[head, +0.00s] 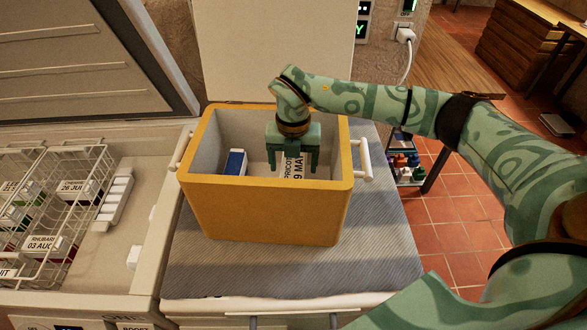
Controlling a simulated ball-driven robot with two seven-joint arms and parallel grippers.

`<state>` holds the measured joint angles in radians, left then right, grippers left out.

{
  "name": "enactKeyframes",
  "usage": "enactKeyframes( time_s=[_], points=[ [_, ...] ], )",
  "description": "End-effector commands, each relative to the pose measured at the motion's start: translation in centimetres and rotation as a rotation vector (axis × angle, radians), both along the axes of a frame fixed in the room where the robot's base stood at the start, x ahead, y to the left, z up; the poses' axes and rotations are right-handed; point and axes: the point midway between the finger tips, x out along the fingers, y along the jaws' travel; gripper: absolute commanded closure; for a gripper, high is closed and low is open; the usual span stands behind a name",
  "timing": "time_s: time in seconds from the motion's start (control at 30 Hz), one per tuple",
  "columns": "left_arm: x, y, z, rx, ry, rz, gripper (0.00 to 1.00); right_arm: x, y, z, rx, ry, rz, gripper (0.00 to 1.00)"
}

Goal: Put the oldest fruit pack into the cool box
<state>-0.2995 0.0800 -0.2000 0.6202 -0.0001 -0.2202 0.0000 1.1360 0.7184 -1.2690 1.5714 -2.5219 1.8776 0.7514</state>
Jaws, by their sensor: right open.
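The yellow cool box (264,211) stands open on a grey ribbed mat, its light lid raised behind it. Inside it lies a fruit pack (293,166) with a white label; I read "PRICOT" and "9 MAY" in part. My right gripper (292,168) points down into the box, open, its fingers on either side of this label. I cannot tell whether they touch the pack. Other packs lie in wire baskets in the open chest freezer at left, among them one labelled "RHUBARB 03 AUG" (44,243) and one reading about "28 JUL" (78,188). My left gripper is out of view.
A blue and white block (235,162) is in the box's left part. The box has light handles on both sides. The freezer (125,258) has its lid up, with a white ridged strip (115,199) inside. The grey mat (385,255) is clear in front and at right.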

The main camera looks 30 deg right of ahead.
Motion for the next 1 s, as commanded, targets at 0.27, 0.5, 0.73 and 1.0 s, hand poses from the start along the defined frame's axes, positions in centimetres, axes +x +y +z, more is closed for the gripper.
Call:
enactKeyframes(
  time_s=[0.27,0.5,0.73,1.0],
  points=[
    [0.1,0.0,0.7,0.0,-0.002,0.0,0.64,0.1,0.0,6.6,-0.001,-0.005,0.0,0.26],
    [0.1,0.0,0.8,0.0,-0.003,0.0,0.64,0.0,0.0,8.8,-0.001,-0.001,-0.001,0.26],
    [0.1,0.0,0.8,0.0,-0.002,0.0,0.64,0.0,0.0,8.8,0.0,0.0,0.0,0.26],
    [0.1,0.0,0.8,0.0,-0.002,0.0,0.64,0.0,0.0,8.8,-0.001,-0.001,0.0,0.26]
  ],
)
